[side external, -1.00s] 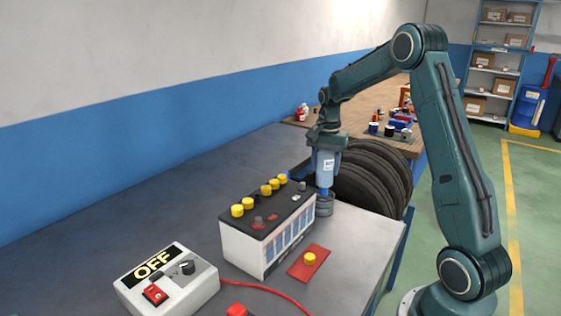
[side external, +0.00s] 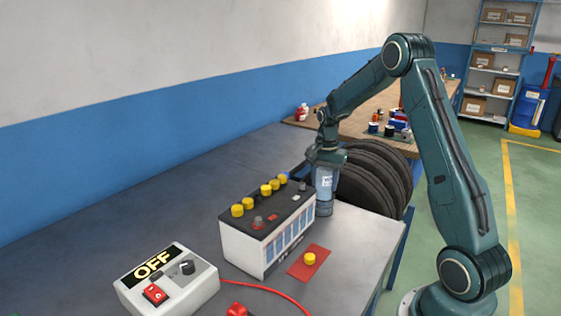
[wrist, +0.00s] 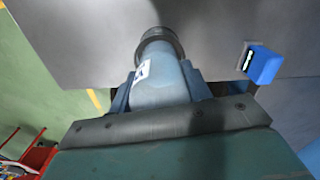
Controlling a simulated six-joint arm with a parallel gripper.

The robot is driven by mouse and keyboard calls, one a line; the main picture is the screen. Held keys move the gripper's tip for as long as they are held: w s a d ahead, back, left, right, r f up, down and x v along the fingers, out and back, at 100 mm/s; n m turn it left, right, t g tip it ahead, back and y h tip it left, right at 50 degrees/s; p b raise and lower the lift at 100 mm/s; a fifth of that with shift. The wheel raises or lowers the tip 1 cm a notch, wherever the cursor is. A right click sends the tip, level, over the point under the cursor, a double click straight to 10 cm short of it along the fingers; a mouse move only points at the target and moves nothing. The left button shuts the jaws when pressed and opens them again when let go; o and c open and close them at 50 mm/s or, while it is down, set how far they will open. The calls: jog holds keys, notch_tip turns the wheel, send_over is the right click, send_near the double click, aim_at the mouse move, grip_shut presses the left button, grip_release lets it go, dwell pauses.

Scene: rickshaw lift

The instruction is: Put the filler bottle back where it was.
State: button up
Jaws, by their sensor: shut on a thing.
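The filler bottle (side external: 326,184) is pale blue with a white label and hangs upright, nozzle end down, under my gripper (side external: 326,166). My gripper is shut on it; in the wrist view the fingers flank the bottle (wrist: 158,85). The bottle's lower end is in a dark round holder (side external: 323,210) on the grey bench, just past the battery's right end. The holder also shows as a dark ring around the bottle's end in the wrist view (wrist: 158,38). Whether the bottle rests on the holder's bottom is hidden.
The battery (side external: 262,232) with yellow caps stands close left of the bottle. A yellow cap sits on a red mat (side external: 303,270) in front. A switch box marked OFF (side external: 167,283) is at front left. Tyres (side external: 375,180) stand behind the bench. A blue block (wrist: 263,65) shows in the wrist view.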

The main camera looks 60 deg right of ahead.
jog(key=shift+f, duration=0.5)
jog(key=o, duration=1.1)
jog(key=shift+r, duration=0.1)
notch_tip(320, 180, up, 13)
jog(key=shift+f, duration=0.2)
jog(key=shift+r, duration=0.15)
